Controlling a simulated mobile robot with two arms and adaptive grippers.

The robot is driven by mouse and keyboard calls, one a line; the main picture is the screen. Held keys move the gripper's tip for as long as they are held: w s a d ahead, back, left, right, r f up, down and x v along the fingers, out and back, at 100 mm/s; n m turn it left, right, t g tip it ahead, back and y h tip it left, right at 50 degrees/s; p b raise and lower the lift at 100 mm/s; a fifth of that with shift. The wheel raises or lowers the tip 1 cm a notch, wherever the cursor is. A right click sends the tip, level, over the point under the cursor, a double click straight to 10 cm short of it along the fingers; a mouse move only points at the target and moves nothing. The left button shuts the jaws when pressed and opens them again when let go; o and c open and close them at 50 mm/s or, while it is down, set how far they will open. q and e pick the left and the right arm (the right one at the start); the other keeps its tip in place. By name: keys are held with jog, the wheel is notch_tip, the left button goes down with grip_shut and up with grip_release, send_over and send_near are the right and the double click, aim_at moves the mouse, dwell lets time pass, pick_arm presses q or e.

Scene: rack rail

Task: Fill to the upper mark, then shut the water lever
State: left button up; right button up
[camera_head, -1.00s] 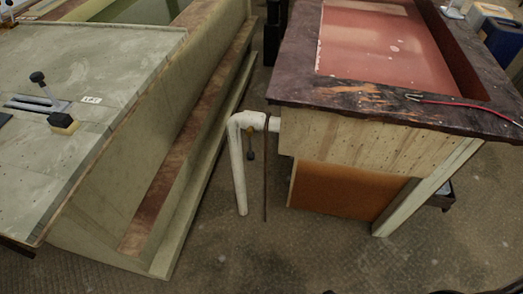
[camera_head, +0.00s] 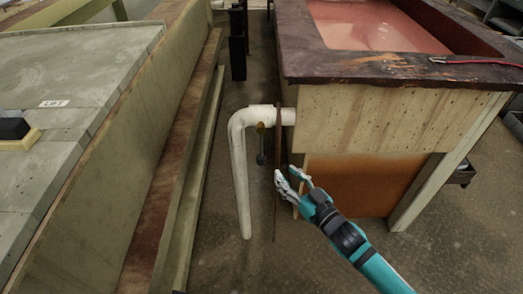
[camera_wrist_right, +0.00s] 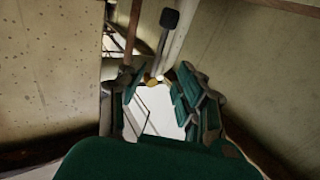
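The water lever (camera_head: 261,157) has a dark handle hanging down from a brass valve on the white pipe (camera_head: 238,165). The pipe comes out of the wooden tank (camera_head: 375,118) and bends down to the floor. My right gripper (camera_head: 286,174) is just right of the lever and a little below the valve, apart from it. In the right wrist view the dark lever handle (camera_wrist_right: 169,19) shows beyond the open fingers (camera_wrist_right: 160,95), with a bit of brass at its base. A white surface shows between the fingers. My left gripper is not in view. I cannot make out any upper mark.
A thin brown upright rod (camera_head: 276,215) stands between the pipe and my right gripper. A long grey-green bench (camera_head: 130,175) bounds the aisle on the left. Red-handled pliers (camera_head: 470,61) lie on the tank's dark rim. The floor in front is clear.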

aim_at(262, 150)
jog(key=b+x, duration=0.2)
jog(key=x, duration=1)
jog(key=shift+s+f, duration=0.1)
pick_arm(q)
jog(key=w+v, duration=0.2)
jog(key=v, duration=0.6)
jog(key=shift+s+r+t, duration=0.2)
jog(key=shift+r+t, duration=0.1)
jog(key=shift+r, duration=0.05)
pick_arm(e)
jog(key=shift+w+a, duration=0.35)
jog(key=shift+w, duration=0.2)
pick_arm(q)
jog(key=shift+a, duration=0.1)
pick_arm(e)
grip_shut()
